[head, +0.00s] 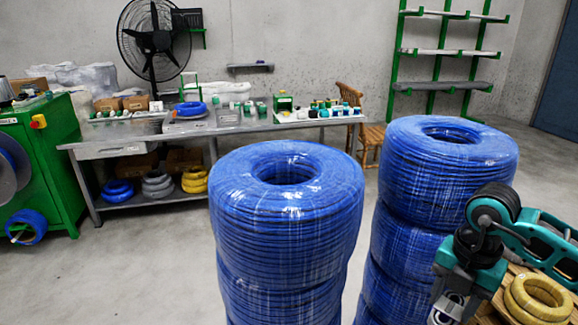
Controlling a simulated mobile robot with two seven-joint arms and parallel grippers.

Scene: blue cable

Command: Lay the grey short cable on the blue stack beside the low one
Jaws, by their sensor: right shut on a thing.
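Two stacks of wrapped blue cable coils stand in the middle. The left blue stack (285,225) has its top lower in the picture than the right blue stack (440,175). Both tops are bare, with a round hole in the middle. My right gripper (446,308) is low at the right, in front of the right stack's side and below its top. It is shut on a grey looped thing, apparently the grey short cable (450,304), mostly hidden by the gripper and cut by the picture's edge. My left gripper is out of view.
A yellow coil (540,297) lies on a wooden pallet at the lower right, close to my right arm. Behind stand a metal workbench (85,151), a wooden chair (370,135) and a green rack (433,85). A narrow gap separates the stacks.

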